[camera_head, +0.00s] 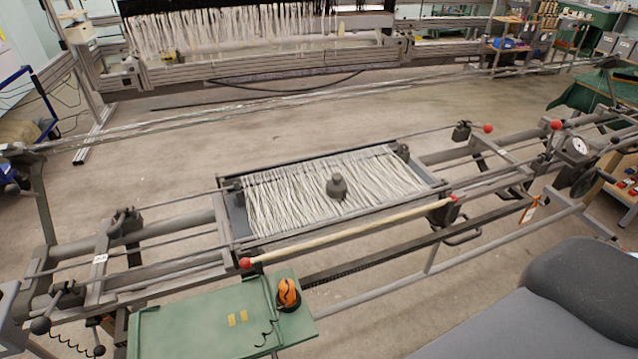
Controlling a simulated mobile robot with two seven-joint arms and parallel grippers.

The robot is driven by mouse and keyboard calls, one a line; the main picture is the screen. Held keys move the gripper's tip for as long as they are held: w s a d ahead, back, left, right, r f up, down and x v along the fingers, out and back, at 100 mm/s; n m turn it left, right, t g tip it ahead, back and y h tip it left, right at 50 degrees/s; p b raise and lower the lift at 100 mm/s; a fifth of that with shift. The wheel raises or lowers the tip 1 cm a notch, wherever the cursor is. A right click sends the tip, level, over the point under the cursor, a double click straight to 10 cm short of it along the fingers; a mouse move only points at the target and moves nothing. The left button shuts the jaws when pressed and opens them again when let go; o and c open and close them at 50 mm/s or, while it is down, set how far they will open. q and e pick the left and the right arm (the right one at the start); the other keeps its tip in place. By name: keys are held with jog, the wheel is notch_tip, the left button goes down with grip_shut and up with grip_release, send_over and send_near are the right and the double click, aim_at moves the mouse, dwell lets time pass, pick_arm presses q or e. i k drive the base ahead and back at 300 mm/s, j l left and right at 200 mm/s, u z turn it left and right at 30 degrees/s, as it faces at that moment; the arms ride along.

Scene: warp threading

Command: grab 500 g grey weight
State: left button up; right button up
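A dark grey weight (337,188) with a narrower knob on top stands upright on the bed of white threads (280,200), a little right of the middle of the framed tray (240,222). No mass marking can be read on it. Neither of my grippers shows in the head view, and nothing touches the weight from above.
A pale rod with red ball ends (350,231) runs along the tray's near side. A green panel (200,325) with an orange-and-black object (288,294) is at the near left. A dark grey padded shape (570,300) fills the near right. Metal rails surround the tray.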

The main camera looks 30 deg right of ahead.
aim_at(336, 187)
jog(key=l+u, duration=0.35)
jog(key=l, duration=0.55)
jog(key=k+l, duration=0.1)
jog(key=l, duration=0.35)
jog(key=l+u, duration=0.1)
jog(key=l, duration=0.35)
jog(key=k, duration=0.05)
